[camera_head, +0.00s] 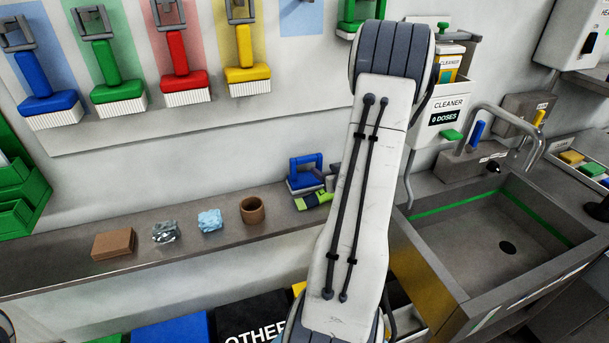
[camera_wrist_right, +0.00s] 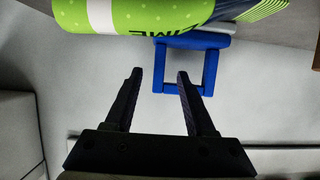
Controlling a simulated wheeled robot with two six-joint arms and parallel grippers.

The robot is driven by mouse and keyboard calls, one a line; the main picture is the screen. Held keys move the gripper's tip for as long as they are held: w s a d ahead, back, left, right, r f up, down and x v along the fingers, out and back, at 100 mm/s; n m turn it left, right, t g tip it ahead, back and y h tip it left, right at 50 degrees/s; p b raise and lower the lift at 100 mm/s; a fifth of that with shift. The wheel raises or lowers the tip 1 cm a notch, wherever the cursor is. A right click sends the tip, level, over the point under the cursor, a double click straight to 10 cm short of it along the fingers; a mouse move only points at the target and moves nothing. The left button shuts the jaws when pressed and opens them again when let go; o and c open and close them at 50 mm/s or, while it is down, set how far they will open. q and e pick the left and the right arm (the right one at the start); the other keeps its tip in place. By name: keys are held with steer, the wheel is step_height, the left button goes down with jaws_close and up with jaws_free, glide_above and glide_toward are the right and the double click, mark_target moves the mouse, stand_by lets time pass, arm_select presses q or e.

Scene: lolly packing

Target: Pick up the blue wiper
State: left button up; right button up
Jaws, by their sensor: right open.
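The blue wiper (camera_head: 304,178) sits on the narrow shelf against the wall, just left of my right arm, with its loop handle raised. A lime-green packet (camera_head: 312,201) lies in front of it and covers part of it. In the right wrist view the wiper's blue loop handle (camera_wrist_right: 167,68) shows beyond my right gripper (camera_wrist_right: 160,73), whose two dark fingers are apart with nothing between them. The handle lies ahead and toward the right finger; I cannot tell whether they touch. The green packet (camera_wrist_right: 130,14) is above it. My left gripper is not in view.
A brown block (camera_head: 113,243), a crumpled grey piece (camera_head: 166,232), a light-blue piece (camera_head: 209,220) and a brown ring (camera_head: 252,210) stand along the shelf (camera_head: 60,262). Coloured brushes hang above. A sink (camera_head: 490,240) is at right.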

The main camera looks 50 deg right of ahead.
mark_target(320, 166)
steer(key=p+x, duration=0.2)
steer(key=x, duration=0.3)
steer(key=shift+w+d, duration=0.1)
steer(key=shift+w, duration=0.05)
steer(key=shift+w+d+f, duration=0.1)
steer(key=shift+w+f, duration=0.05)
steer(key=shift+f, duration=0.05)
jaws_close()
